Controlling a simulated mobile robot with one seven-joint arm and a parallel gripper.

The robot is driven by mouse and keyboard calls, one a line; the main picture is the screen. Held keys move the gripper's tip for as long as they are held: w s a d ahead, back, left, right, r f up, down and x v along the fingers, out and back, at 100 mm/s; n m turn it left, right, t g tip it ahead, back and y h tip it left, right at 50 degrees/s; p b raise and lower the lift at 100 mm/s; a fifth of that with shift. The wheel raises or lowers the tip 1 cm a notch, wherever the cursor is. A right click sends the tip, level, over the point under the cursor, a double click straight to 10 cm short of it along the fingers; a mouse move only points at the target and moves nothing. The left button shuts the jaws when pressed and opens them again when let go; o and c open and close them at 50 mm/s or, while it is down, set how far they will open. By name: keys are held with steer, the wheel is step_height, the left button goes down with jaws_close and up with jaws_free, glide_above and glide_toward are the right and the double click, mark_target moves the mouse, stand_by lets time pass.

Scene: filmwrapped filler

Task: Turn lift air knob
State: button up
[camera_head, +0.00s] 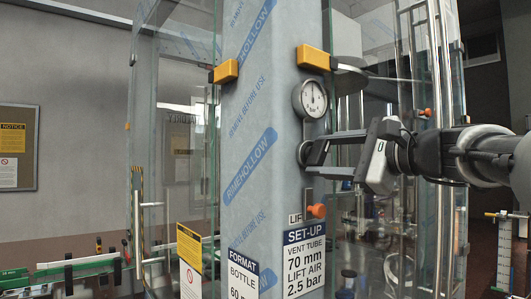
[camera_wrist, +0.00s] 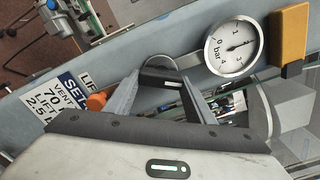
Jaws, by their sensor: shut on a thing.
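My gripper (camera_head: 308,152) reaches in from the right, just below the round pressure gauge (camera_head: 310,99) on the blue-filmed column. The set-up label (camera_head: 304,262) reads vent tube 70 mm and lift air 2.5 bar.
An orange knob (camera_head: 317,211) sits below my gripper beside the "LIFT" tag. Yellow-orange brackets (camera_head: 313,57) hold glass panels near the gauge. A format label (camera_head: 243,274) is at lower left of the column. A glass panel (camera_head: 445,130) stands behind my arm.

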stand_by(0.5)
steer(key=o, duration=1)
steer(key=shift+o, duration=0.2)
